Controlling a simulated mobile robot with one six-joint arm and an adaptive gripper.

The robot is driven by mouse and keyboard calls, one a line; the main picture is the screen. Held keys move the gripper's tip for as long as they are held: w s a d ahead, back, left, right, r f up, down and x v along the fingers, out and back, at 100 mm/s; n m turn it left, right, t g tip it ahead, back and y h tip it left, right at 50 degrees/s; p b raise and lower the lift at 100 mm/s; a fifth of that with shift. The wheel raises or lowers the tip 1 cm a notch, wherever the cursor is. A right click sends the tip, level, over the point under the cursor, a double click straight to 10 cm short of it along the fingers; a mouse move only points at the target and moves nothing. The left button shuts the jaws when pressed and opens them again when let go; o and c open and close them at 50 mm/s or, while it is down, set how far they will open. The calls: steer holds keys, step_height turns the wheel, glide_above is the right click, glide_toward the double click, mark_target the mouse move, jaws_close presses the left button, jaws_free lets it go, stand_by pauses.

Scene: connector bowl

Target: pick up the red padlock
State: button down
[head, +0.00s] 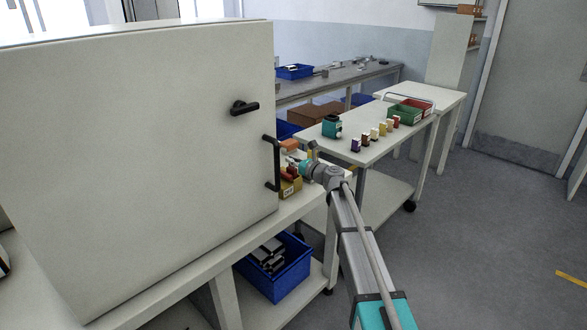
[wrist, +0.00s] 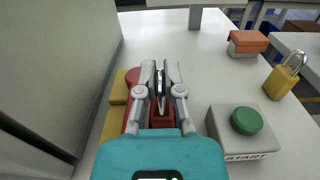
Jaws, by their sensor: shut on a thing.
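The red padlock (wrist: 161,116) is in the wrist view, upright between my fingers, partly hidden by them and by the teal gripper body. My gripper (wrist: 160,72) is shut on its thin metal shackle. In the head view my gripper (head: 299,166) is small, beside the large cabinet's handle, and the padlock cannot be told clearly there. I cannot tell whether the padlock still touches what is below it.
A yellow box with a red button (wrist: 132,76) stands left, near the grey cabinet wall (wrist: 60,60). A grey box with a green START button (wrist: 246,121) is right. A yellow padlock (wrist: 284,77) and an orange-grey block (wrist: 247,42) stand further right. The bench beyond is clear.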

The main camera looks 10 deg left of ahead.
steer(key=shift+r, duration=0.15)
step_height(320, 180, up, 3)
steer(key=p, duration=0.3)
steer(key=s+d+r+p, duration=0.2)
steer(key=s+r+p, duration=0.7)
steer(key=s, duration=0.5)
steer(key=shift+r+p, duration=0.35)
steer(key=shift+p, duration=0.1)
